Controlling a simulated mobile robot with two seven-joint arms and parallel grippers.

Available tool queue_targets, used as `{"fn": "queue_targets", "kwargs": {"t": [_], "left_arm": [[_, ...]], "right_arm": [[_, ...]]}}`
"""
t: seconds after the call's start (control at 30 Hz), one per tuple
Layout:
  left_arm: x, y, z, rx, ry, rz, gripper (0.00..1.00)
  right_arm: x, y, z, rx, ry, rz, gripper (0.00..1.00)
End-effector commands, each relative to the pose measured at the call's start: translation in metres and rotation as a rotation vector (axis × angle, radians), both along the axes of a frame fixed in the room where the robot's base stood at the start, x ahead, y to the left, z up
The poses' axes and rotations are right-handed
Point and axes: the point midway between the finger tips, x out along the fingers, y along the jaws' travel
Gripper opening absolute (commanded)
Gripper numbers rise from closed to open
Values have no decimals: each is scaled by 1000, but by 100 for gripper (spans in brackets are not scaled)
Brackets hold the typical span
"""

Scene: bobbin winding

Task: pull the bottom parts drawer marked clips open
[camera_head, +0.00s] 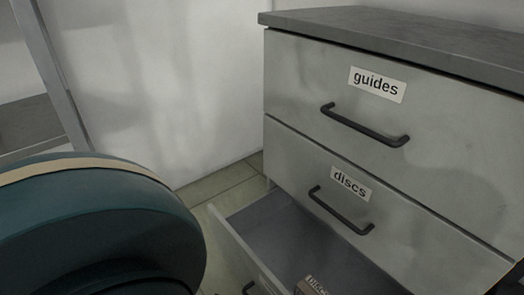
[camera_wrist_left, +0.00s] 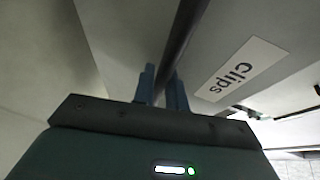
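The grey cabinet's bottom drawer (camera_head: 262,225) stands partly open in the head view, its inside visible from above. Its front carries the label "clips" (camera_wrist_left: 238,70) in the left wrist view. Its dark bar handle (camera_wrist_left: 183,30) runs down between the two blue fingers of my left gripper (camera_wrist_left: 163,88), which sit close on both sides of it. The gripper appears shut on the bar. In the head view, only a bit of this handle (camera_head: 249,288) shows at the bottom edge, and my left gripper is out of view. My right gripper is not identifiable.
The drawers marked "guides" (camera_head: 376,84) and "discs" (camera_head: 351,183) above are shut, with dark bar handles. A small brownish box (camera_head: 312,286) lies in the open drawer. Tiled floor (camera_head: 222,187) shows left of the cabinet, and a white wall (camera_head: 160,80) stands behind.

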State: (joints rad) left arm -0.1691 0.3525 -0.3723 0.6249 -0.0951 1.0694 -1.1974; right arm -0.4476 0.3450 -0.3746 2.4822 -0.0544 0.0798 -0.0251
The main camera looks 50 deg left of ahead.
Motion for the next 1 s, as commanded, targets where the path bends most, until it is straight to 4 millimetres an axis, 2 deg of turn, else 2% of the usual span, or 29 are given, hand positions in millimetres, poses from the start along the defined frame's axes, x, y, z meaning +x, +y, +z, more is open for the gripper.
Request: {"fn": "queue_targets", "kwargs": {"t": [0.03,0.23,0.57,0.73,1.0], "left_arm": [[0,1,0,1,0,1,18],[1,0,0,0,0,1,34],[-6,3,2,0,0,0,34],[-31,16,7,2,3,1,34],[-84,44,18,2,4,1,34]], "right_arm": [[0,0,0,0,-1,0,53],[0,0,1,3,-1,-2,53],[1,-1,3,11,1,-5,53],[1,0,4,15,27,-6,53],[-3,1,-13,18,114,-7,53]]}}
